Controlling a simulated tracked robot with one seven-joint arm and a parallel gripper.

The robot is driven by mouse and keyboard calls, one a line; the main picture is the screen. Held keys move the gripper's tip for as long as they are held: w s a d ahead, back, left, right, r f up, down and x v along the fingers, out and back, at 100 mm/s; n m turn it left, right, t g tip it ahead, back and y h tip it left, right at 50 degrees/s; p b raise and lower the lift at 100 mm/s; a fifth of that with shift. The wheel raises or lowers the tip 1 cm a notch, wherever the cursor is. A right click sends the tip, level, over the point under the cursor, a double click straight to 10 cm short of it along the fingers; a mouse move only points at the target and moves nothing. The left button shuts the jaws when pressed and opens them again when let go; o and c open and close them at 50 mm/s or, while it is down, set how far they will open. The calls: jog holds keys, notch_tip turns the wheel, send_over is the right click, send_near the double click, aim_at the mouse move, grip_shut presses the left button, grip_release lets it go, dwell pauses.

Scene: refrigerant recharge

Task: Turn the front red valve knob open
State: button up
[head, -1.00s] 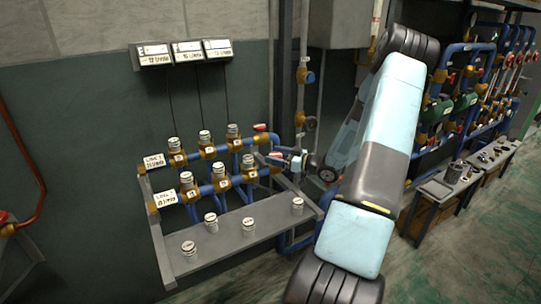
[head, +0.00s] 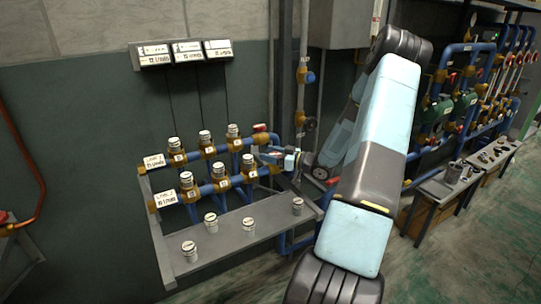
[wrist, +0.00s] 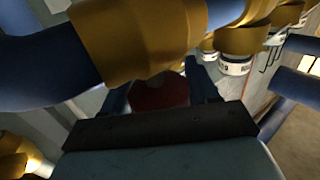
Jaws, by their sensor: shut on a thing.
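The front red valve knob (wrist: 160,92) shows as a dark red shape below a brass fitting in the wrist view. It sits between the two fingers of my gripper (wrist: 158,88), which is shut on it. In the head view my gripper (head: 262,156) is at the right end of the front blue pipe line, and it hides the front knob there. How far the knob is turned cannot be seen.
A second red knob (head: 260,127) sits at the end of the rear line, close above my gripper. Brass fittings with white caps (head: 219,171) stand to the left. A grey shelf (head: 250,222) with several loose caps lies below.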

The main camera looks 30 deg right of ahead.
jog(key=shift+c, duration=1.2)
jog(key=shift+n, duration=0.3)
jog(key=shift+s+a+n+g+y, duration=0.1)
jog(key=shift+s+n+g+y, duration=0.05)
jog(key=shift+n+g+y, duration=1)
jog(key=shift+s+a+n+g+y, duration=0.1)
jog(key=shift+n+g+y, duration=0.75)
jog(key=shift+g+y, duration=0.55)
jog(key=o, duration=1)
jog(key=shift+c, duration=0.2)
jog(key=shift+s, duration=0.1)
